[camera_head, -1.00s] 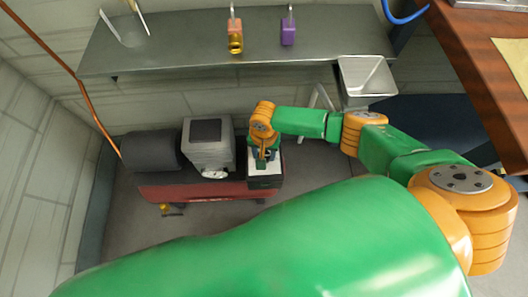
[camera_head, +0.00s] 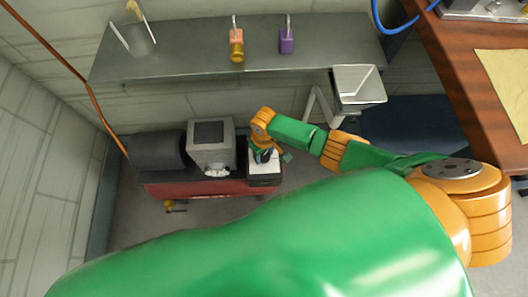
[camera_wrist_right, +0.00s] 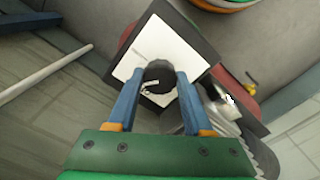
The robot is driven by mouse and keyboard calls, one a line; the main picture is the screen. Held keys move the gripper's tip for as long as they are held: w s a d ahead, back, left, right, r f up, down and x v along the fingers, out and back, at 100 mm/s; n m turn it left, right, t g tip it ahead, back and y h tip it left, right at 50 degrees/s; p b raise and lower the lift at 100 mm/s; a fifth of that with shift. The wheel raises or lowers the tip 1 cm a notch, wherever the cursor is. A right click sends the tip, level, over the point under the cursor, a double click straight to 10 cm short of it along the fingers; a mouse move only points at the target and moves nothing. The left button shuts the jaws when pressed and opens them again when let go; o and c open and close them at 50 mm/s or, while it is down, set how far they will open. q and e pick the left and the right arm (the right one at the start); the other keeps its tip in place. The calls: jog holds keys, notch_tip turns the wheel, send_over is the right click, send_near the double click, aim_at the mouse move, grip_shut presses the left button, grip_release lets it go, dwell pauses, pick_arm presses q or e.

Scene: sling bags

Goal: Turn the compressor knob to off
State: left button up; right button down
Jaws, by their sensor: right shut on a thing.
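The compressor (camera_head: 210,188) is a red tank with a dark motor and grey housing, low against the wall in the head view. Its black box with a white panel (camera_head: 264,174) is at the right end. In the right wrist view the white panel (camera_wrist_right: 180,45) carries a round black knob (camera_wrist_right: 158,72) with a small white mark. My right gripper (camera_wrist_right: 156,82) is shut on the knob, its blue fingers on either side. In the head view this gripper (camera_head: 264,157) is over the box and hides the knob. My left gripper is not in view.
A grey shelf (camera_head: 190,60) hangs above the compressor, with an orange padlock (camera_head: 236,42) and a purple padlock (camera_head: 286,41) on it. A metal hopper (camera_head: 358,85) is to the right. A wooden table (camera_head: 480,80) stands at far right. A copper pipe (camera_head: 70,75) runs down the left wall.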

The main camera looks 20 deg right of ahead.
aim_at(264, 156)
jog(key=n, duration=0.4)
jog(key=shift+n, duration=2.2)
jog(key=shift+c, duration=1.5)
grip_release()
notch_tip(264, 156, up, 7)
jog(key=p, duration=0.4)
jog(key=shift+r, duration=0.1)
